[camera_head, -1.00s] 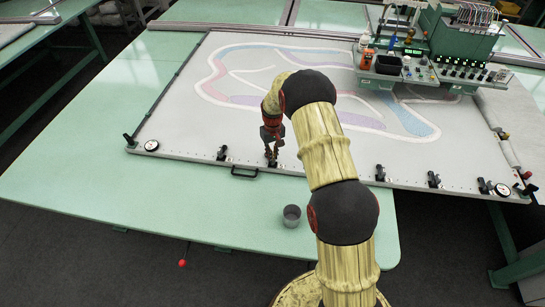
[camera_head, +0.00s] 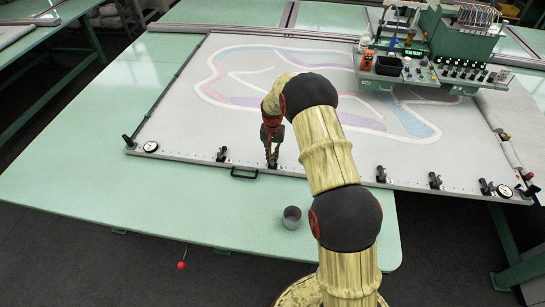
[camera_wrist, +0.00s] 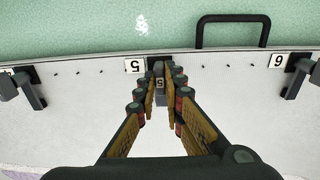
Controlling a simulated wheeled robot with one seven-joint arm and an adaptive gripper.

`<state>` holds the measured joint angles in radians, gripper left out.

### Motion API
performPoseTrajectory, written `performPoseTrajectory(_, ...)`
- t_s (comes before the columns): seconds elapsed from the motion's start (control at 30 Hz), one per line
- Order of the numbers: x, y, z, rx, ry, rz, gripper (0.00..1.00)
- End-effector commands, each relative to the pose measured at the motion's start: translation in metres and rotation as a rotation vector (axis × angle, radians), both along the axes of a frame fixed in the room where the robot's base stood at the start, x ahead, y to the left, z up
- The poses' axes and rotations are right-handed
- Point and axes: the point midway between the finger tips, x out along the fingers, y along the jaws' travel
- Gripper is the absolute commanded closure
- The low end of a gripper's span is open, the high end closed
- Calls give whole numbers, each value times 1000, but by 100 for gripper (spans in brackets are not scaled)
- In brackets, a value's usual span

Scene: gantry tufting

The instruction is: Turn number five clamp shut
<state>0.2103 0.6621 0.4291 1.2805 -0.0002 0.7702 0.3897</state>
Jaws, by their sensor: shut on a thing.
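The number five clamp (camera_wrist: 159,72) is dark and sits on the frame's front rail, with a "5" label (camera_wrist: 135,65) beside it in the wrist view. My gripper (camera_wrist: 163,92) has its two fingers on either side of the clamp's handle and is shut on it. The fingers partly hide the handle, so its exact angle is hard to tell. In the head view my gripper (camera_head: 272,157) points down at the front edge of the white frame (camera_head: 200,168), and the clamp under it is mostly covered.
A neighbouring clamp (camera_wrist: 302,78) and a black handle (camera_wrist: 232,20) show to the right in the wrist view; another clamp (camera_wrist: 30,90) is at left. A grey cup (camera_head: 292,217) stands on the green table (camera_head: 130,190). A green tufting machine (camera_head: 460,35) is at the back right.

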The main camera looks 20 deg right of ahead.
Motion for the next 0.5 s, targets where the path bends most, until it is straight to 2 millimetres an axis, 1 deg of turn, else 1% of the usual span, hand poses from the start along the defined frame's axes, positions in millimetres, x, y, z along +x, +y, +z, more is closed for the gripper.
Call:
performPoseTrajectory(0.43, 1, 0, 1, 0, -1, -9, 100)
performPoseTrajectory(0.47, 1, 0, 1, 0, -1, -9, 89)
performPoseTrajectory(0.5, 1, 0, 0, 0, -1, -9, 86)
